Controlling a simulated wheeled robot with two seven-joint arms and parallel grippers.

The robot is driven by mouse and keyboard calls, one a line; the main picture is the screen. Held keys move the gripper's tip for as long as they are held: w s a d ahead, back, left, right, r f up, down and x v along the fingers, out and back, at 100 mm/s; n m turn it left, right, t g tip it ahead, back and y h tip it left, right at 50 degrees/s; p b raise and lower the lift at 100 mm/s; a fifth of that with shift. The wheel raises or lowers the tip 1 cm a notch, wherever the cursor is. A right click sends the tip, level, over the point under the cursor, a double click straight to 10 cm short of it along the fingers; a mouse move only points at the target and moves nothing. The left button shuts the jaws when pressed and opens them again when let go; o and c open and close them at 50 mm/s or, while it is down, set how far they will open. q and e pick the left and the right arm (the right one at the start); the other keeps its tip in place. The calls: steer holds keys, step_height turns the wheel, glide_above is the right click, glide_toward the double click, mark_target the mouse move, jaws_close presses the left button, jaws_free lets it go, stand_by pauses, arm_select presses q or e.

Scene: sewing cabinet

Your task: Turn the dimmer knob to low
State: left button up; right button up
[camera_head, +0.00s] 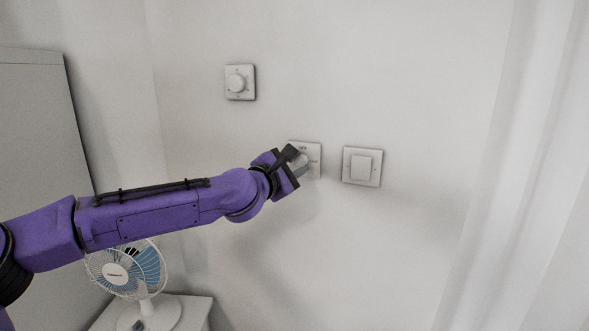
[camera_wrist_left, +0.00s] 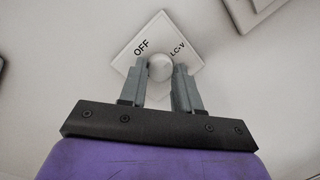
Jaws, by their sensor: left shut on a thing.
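The middle wall plate (camera_head: 315,151) is white and square, with a round white knob that is mostly hidden by my gripper in the head view. In the left wrist view the knob (camera_wrist_left: 160,67) sits between the two grey fingers. Its plate (camera_wrist_left: 148,34) looks tilted there and bears the label "OFF" and a second label that reads like "LC-V". Which way the knob points cannot be told. My left gripper (camera_head: 301,165) reaches in from the left and is shut on the knob. My right gripper is not in view.
A square rocker switch (camera_head: 362,167) is just right of the gripper. A fan (camera_head: 126,272) stands on a white stand at lower left. A pale curtain (camera_head: 515,190) hangs at right.

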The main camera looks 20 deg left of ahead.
arm_select(q)
steer(key=shift+f, duration=0.1)
steer(key=o, duration=1.1)
steer(key=shift+c, duration=0.2)
steer(key=b+v, duration=0.1)
steer(key=v, duration=0.9)
steer(key=shift+s, duration=0.3)
